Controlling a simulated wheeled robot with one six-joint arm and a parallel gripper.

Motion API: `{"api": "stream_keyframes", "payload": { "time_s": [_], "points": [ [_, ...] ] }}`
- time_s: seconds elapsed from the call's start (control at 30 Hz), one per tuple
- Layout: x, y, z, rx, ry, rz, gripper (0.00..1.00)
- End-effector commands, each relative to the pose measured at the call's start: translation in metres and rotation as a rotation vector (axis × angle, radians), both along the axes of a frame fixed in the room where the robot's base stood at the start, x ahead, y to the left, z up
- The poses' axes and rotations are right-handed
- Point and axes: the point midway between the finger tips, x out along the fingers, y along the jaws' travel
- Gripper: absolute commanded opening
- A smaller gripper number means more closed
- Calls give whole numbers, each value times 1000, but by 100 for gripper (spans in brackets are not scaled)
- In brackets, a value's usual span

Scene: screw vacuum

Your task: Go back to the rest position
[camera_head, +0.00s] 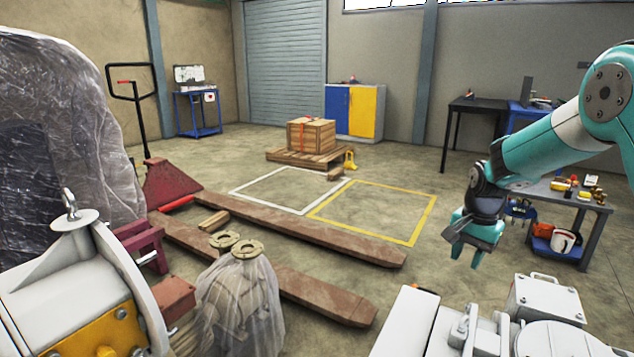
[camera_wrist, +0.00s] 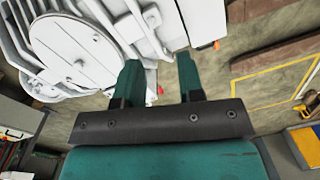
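My gripper (camera_head: 468,250) hangs from the teal arm at the right of the head view, pointing down above the floor and clear of the things around it. In the wrist view my gripper (camera_wrist: 160,82) shows two teal fingers standing apart with nothing held between them. The white machine (camera_head: 455,325) stands at the lower right of the head view, below and in front of the gripper. Its round cover and ribbed housing also fill the upper left of the wrist view (camera_wrist: 75,50).
A grey workbench (camera_head: 592,205) with tools stands right of the gripper. Another white machine (camera_head: 60,285) and a plastic-wrapped part (camera_head: 240,305) are at lower left. A rusty pallet jack (camera_head: 300,235) lies across the middle. Floor with white and yellow marked squares (camera_head: 425,222) is clear.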

Motion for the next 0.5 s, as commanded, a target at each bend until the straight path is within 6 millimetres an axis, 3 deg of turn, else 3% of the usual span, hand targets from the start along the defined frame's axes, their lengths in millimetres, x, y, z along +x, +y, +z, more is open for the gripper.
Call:
{"api": "stream_keyframes", "payload": {
  "time_s": [0.03,0.2,0.3,0.5],
  "points": [
    [-16,28,26,17,-23,116,35],
    [-97,111,86,84,-91,549,35],
    [-153,147,108,122,-133,786,35],
    [-247,188,127,181,-207,1146,35]
  ]
}}
